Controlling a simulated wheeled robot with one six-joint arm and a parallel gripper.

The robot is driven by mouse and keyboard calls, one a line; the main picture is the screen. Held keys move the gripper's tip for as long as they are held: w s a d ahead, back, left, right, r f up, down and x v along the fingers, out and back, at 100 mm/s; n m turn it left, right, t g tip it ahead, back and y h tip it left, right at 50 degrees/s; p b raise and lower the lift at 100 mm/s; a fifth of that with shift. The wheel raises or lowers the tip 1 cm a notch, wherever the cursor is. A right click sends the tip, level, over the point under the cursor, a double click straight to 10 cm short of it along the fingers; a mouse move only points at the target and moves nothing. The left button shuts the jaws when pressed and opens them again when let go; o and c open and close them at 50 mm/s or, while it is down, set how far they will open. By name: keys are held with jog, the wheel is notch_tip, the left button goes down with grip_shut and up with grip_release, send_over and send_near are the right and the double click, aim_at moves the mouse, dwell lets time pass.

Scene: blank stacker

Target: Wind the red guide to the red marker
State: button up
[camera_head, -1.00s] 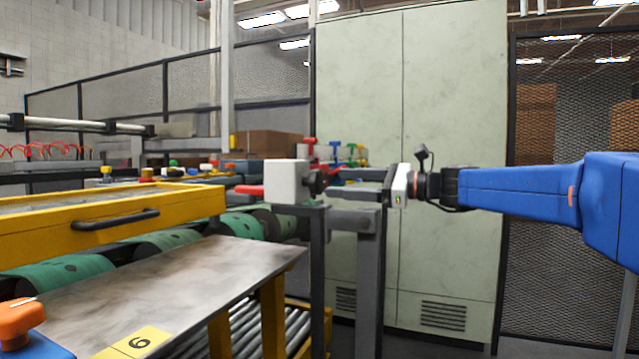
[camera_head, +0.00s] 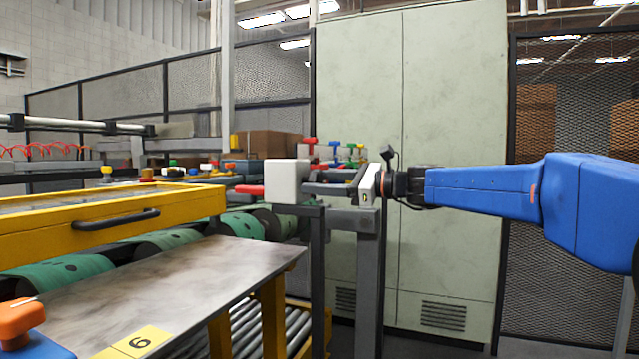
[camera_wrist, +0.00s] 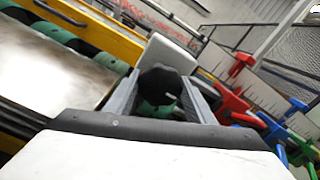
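A white box (camera_head: 287,181) sits on a dark post, with a red bar (camera_head: 250,190) sticking out to its left. My gripper (camera_head: 308,183) points left at the box's right side, its fingers apart. In the wrist view, a black knob (camera_wrist: 160,78) lies between the fingertips, in front of the white box (camera_wrist: 170,52). The fingers are around it; contact cannot be told. Red T-shaped pieces show behind, one in the head view (camera_head: 310,142) and one in the wrist view (camera_wrist: 241,62). Which red piece is the guide and which the marker is unclear.
A yellow frame (camera_head: 190,205) with a black handle lies over green rollers at left. A metal plate (camera_head: 200,275) with a yellow number label is in front. Blue (camera_head: 335,145) and green pieces stand behind my gripper. A pale cabinet (camera_head: 450,120) stands at the back.

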jog(key=shift+c, duration=0.6)
jog(key=shift+n, duration=0.3)
jog(key=n, duration=0.8)
jog(key=shift+f, duration=0.1)
jog(key=shift+n, duration=0.5)
